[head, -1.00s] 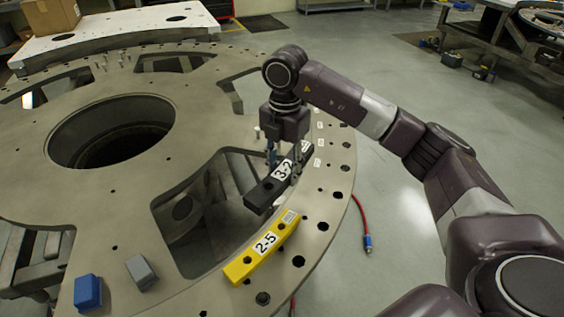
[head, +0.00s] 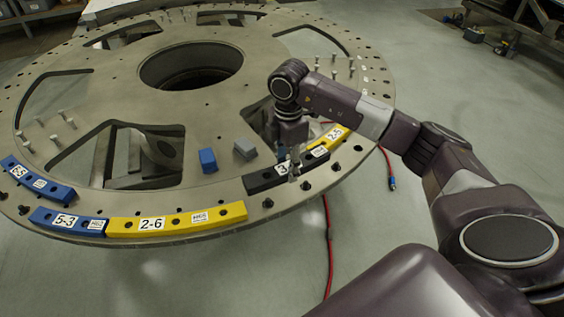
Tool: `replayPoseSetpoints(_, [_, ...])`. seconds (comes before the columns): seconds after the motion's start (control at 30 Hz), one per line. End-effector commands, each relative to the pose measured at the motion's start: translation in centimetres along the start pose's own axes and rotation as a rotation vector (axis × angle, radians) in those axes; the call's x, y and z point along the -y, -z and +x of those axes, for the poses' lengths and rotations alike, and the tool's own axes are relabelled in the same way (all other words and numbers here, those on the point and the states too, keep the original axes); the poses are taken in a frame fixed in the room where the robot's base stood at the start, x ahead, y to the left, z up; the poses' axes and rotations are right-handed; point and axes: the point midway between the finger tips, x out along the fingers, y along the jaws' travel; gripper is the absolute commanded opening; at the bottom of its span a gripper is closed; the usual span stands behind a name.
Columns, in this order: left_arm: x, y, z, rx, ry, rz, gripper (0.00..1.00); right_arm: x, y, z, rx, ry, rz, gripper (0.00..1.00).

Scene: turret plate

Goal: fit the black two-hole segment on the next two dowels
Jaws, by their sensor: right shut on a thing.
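The black segment (head: 264,180) is near the plate's front right rim, its number label partly hidden by my gripper. My right gripper (head: 290,168) comes down from above and is shut on the middle of it. The segment lies along the rim's curve, with its right end close to the yellow 2-5 segment (head: 334,138). I cannot tell whether it rests on the plate or hangs just above. Any dowels under it are hidden. My left gripper is not in view.
The turret plate (head: 120,88) has large cutouts and upright pins (head: 56,140). A yellow 2-6 segment (head: 190,221) and blue segments (head: 62,218) lie along the front rim. A blue block (head: 208,160) and a grey block (head: 245,149) stand inward. A red hose (head: 329,245) hangs below.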

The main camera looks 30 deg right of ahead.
Motion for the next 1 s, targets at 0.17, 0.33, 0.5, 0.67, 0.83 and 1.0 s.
replayPoseSetpoints(0.17, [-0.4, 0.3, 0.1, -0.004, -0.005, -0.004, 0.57, -0.1, -0.2, 0.2, 0.002, -0.003, 0.016, 0.01])
replayPoseSetpoints(0.33, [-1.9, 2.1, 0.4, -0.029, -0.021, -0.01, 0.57, 0.0, -0.2, 0.6, 0.001, -0.003, 0.015, 0.01])
replayPoseSetpoints(0.5, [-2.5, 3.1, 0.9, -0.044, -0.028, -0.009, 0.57, 0.0, -0.2, 1.4, 0.001, -0.002, 0.014, 0.01])
replayPoseSetpoints(0.67, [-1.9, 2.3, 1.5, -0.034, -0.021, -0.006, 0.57, 0.0, -0.2, 2.2, 0.001, -0.002, 0.013, 0.01])
replayPoseSetpoints(0.83, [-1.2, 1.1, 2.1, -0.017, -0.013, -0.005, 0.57, 0.0, -0.2, 3.0, 0.002, -0.001, 0.013, 0.01])
replayPoseSetpoints(1.0, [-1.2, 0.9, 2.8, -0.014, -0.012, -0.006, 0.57, 0.0, -0.2, 3.9, 0.002, -0.001, 0.013, 0.01])
